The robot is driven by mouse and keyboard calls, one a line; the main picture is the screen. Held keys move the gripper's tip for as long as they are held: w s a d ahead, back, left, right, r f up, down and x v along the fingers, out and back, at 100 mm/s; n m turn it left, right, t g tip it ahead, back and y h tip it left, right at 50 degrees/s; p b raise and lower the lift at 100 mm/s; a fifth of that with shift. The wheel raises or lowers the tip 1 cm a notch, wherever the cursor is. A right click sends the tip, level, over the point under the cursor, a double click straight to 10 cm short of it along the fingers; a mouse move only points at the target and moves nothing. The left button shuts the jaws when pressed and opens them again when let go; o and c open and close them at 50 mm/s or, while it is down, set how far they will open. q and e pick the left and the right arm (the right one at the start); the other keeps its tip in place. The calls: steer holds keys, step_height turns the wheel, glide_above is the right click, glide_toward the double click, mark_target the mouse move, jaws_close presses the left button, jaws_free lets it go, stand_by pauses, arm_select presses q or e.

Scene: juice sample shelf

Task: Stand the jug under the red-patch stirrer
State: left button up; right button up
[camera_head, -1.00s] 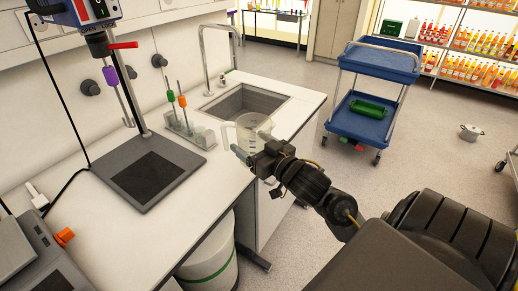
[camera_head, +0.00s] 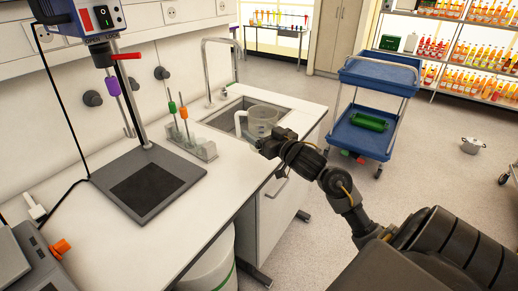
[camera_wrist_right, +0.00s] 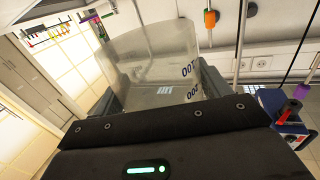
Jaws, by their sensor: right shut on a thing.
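The jug (camera_head: 263,120) is a clear, upright beaker with a handle on its left. It is in front of the sink in the head view, apparently above the counter's front edge. My right gripper (camera_head: 266,146) is shut on it. In the right wrist view the jug (camera_wrist_right: 150,58) sits tilted in the picture between the fingers, with blue markings; it looks empty. The stirrer (camera_head: 95,22) with a red patch on its box stands at the left, over a grey base with a dark plate (camera_head: 146,186). My left gripper is not in view.
A rack (camera_head: 196,146) with green and orange-topped rods stands between the stirrer base and the sink (camera_head: 230,112). A grey device (camera_head: 45,255) with an orange knob is at the lower left. The stirrer's plate is bare. A blue cart (camera_head: 375,75) stands on the right.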

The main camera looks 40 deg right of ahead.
steer(key=w+f, duration=0.1)
steer(key=w+d+f, duration=0.1)
steer(key=f, duration=0.1)
steer(key=w+d+f, duration=0.1)
steer(key=f, duration=0.1)
steer(key=shift+w+f, duration=0.1)
steer(key=shift+w, duration=0.15)
step_height(320, 180, down, 3)
steer(key=shift+w+d, duration=0.1)
steer(key=shift+f, duration=0.1)
steer(key=shift+f, duration=0.2)
steer(key=o, duration=1.3)
